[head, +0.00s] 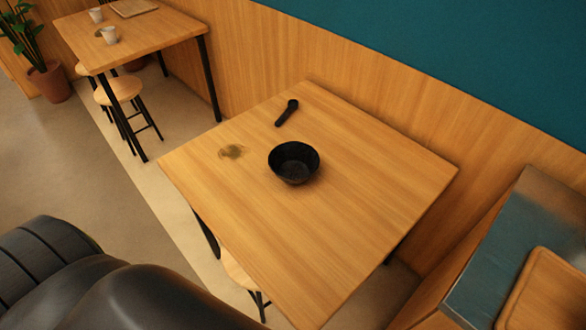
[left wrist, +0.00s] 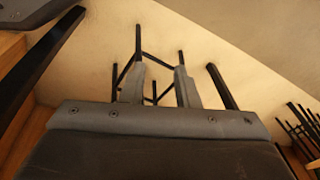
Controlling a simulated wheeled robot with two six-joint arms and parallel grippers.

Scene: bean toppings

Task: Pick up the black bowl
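The black bowl (head: 294,163) stands upright on the wooden table (head: 350,220) in the head view, near the table's middle. It looks empty. My left gripper (left wrist: 158,80) shows in the left wrist view with its two fingers apart and nothing between them. Behind the fingers are dark stool or table legs and the floor, and the bowl is not in that view. A dark part of my arm fills the lower left of the head view, with no fingertips visible there. My right gripper is in neither view.
A small black object with a handle (head: 287,112) lies behind the bowl, and a brownish patch (head: 232,152) is left of it. A stool (head: 238,274) stands under the near left edge. A counter with a wooden tray (head: 545,292) is at lower right. A wall runs behind the table.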

